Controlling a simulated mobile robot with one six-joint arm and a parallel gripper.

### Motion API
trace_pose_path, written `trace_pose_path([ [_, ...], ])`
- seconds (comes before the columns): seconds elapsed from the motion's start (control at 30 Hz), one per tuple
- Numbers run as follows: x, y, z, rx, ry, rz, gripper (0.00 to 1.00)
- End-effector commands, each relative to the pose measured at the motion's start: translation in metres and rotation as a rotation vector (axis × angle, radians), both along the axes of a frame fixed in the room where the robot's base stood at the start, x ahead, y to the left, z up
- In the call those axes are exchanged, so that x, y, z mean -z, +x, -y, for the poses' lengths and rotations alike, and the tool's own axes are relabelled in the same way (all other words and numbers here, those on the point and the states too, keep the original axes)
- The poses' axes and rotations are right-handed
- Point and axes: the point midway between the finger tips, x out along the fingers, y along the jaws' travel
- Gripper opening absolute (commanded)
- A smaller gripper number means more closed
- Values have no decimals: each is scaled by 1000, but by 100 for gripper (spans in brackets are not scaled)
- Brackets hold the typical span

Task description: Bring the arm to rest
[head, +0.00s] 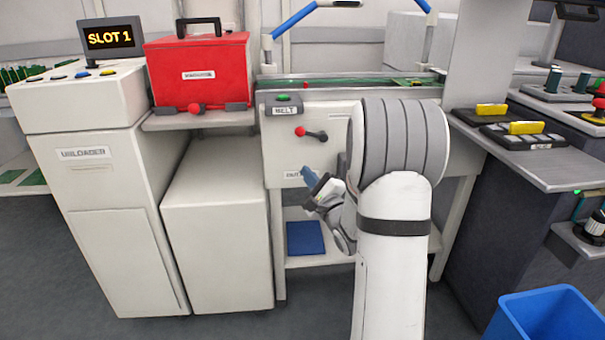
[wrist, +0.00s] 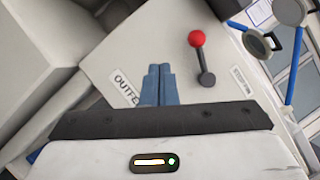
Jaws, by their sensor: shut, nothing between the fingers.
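My gripper (head: 309,172) is in front of the white front panel of the belt machine (head: 325,118), with my arm reaching in from the lower right. In the wrist view its two blue fingers (wrist: 158,85) are together with nothing between them. They point toward the panel, beside a label that reads "OUTFE" as far as it shows. A red-knobbed lever (wrist: 202,58) is to the right of the fingertips; in the head view the lever (head: 311,133) is above my gripper. I cannot tell how far the fingertips are from the panel.
A red box (head: 200,72) stands on a shelf beside the unloader (head: 85,130), whose display (head: 110,39) reads "SLOT 1". A shelf with yellow-handled parts (head: 526,127) is to the right. A blue bin (head: 545,316) is at the lower right. Floor is clear at lower left.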

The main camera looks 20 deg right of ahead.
Motion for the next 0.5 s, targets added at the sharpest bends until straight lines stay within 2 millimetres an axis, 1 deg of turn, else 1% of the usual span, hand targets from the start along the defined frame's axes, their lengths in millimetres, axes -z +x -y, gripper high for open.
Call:
trace_pose_path([
  [0.17,-1,0,0,0,-2,-1,0],
  [0.27,-11,1,-3,16,-40,-20,0],
  [0.37,-35,2,-9,61,-157,-82,0],
  [0.47,-67,0,-19,117,-349,-193,0],
  [0.5,-79,-3,-22,137,-437,-247,0],
])
